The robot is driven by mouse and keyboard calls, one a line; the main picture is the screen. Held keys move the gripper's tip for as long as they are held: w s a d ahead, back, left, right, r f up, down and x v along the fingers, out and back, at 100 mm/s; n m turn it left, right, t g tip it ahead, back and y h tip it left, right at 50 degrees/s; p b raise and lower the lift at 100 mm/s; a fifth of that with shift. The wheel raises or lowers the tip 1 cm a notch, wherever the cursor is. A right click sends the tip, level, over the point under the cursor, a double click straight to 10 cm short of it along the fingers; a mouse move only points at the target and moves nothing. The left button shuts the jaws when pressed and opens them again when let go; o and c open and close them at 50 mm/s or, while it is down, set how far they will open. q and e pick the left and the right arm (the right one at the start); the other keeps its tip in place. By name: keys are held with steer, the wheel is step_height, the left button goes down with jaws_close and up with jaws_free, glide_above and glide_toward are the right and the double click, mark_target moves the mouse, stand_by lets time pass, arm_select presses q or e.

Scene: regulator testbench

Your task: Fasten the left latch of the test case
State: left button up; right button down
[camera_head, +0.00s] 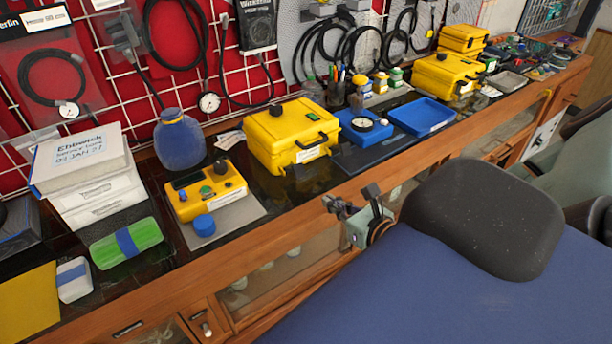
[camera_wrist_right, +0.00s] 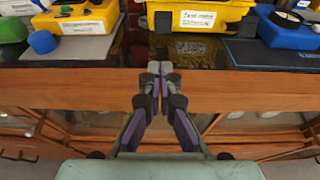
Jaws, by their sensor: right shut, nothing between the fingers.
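The yellow test case (camera_head: 292,138) stands closed on the dark bench top, with a black knob on its lid and a black handle and white label on its front. Its lower front shows in the right wrist view (camera_wrist_right: 195,20), label facing me. A dark part near its left front corner may be the left latch; its state is too small to tell. My right gripper (camera_wrist_right: 160,67) is shut and empty, in front of the bench edge and apart from the case. It also shows in the head view (camera_head: 352,203), below and right of the case. My left gripper is not in view.
A yellow device (camera_head: 207,190) with a blue knob stands left of the case on a grey mat. A blue gauge box (camera_head: 362,127) and a blue tray (camera_head: 421,117) lie to its right.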

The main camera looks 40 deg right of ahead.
mark_target(307, 199)
steer(key=b+x, duration=0.4)
steer(key=x, duration=0.1)
steer(key=shift+w+a+f+b, duration=0.1)
steer(key=shift+w+f+b, duration=0.1)
steer(key=shift+w+b, duration=0.1)
steer(key=shift+w+d+f+b, duration=0.2)
steer(key=shift+w+b, duration=0.2)
steer(key=shift+b, duration=0.15)
steer(key=shift+w+d+f+b, duration=0.1)
steer(key=shift+w+f+b, duration=0.05)
steer(key=shift+w+b, duration=0.35)
steer(key=shift+b+x, duration=1.15)
steer(key=shift+x, duration=0.05)
steer(key=shift+w+a, duration=0.1)
steer(key=shift+w, duration=0.05)
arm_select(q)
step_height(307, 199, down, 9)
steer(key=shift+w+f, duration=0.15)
arm_select(e)
steer(key=shift+r, duration=0.1)
